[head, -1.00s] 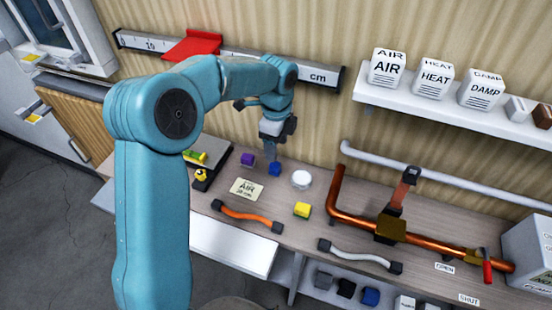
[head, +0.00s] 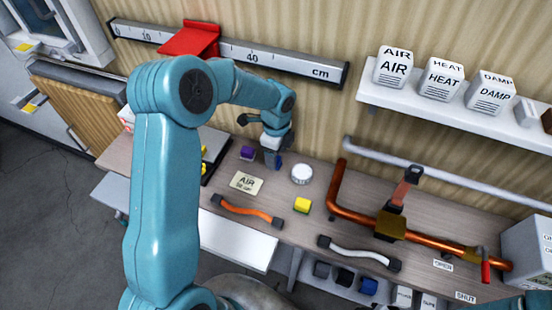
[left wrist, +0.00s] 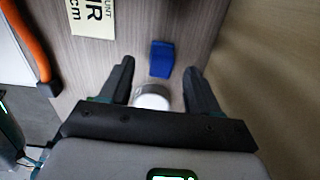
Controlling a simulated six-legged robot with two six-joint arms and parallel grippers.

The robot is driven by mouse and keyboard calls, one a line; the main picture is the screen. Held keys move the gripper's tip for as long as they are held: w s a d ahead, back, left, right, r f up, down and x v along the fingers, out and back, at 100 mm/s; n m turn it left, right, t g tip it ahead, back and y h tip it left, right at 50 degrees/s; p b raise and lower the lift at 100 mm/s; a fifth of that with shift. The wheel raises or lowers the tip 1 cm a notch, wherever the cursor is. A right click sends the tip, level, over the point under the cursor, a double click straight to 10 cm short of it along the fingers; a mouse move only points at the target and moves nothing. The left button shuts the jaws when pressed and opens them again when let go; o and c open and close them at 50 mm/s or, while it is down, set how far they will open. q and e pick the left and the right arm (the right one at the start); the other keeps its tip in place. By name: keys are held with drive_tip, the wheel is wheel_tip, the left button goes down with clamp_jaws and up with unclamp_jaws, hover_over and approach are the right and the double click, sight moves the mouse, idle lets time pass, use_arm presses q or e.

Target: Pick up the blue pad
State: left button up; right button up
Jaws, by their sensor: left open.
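The blue pad (head: 279,164) lies on the bench top and is partly hidden behind my left gripper (head: 271,158) in the head view. In the left wrist view the blue pad (left wrist: 161,58) shows whole, lying between and slightly beyond the two dark fingertips. My left gripper (left wrist: 159,68) is open and empty, pointing down, with a finger to each side of the pad in the picture. I cannot tell the exact height of the fingertips over the bench. My right gripper is not in view.
A copper pipe (head: 337,195) stands to the right.

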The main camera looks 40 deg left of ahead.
use_arm(q)
drive_tip(key=f, duration=0.3)
drive_tip(key=shift+a, duration=0.2)
drive_tip(key=shift+d, duration=0.1)
drive_tip(key=c, duration=1.1)
drive_tip(key=shift+s+r+b, duration=0.15)
drive_tip(key=shift+r+b, duration=0.1)
drive_tip(key=shift+b, duration=0.05)
wheel_tip(320, 180, up, 6)
drive_tip(key=shift+r+b, duration=0.1)
drive_tip(key=shift+b, duration=0.55)
drive_tip(key=s+d+b, duration=0.1)
drive_tip(key=s, duration=0.5)
drive_tip(key=s+d+b, duration=0.2)
drive_tip(key=s, duration=0.4)
drive_tip(key=s+d+b, duration=0.1)
drive_tip(key=s+b, duration=0.1)
drive_tip(key=s, duration=0.5)
drive_tip(key=shift+s+d+r, duration=0.1)
drive_tip(key=shift+d+r, duration=0.1)
drive_tip(key=shift+d, duration=0.1)
